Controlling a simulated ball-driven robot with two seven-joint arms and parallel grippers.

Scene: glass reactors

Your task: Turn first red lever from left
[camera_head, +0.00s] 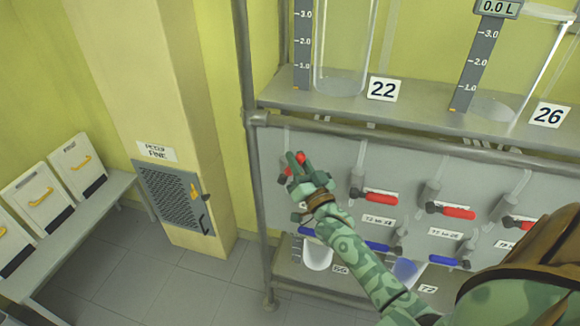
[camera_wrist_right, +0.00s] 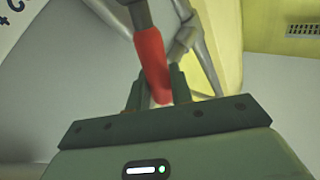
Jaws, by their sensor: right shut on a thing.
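The first red lever from the left (camera_head: 301,158) is mostly hidden behind my right gripper (camera_head: 295,165) in the head view. In the right wrist view the red lever (camera_wrist_right: 152,65) runs from a dark pivot at the top down between the two green fingers of my right gripper (camera_wrist_right: 158,90). The gripper is shut on the lever's end. More red levers lie to the right on the grey panel (camera_head: 330,150): the second (camera_head: 380,197) and the third (camera_head: 458,212) lie nearly level. My left gripper is in neither view.
Blue levers (camera_head: 377,246) sit below the red ones. Glass reactors labelled 22 (camera_head: 383,89) and 26 (camera_head: 549,115) stand on the shelf above. A grey post (camera_head: 250,150) borders the panel's left. A bench with white canisters (camera_head: 38,200) stands at the far left.

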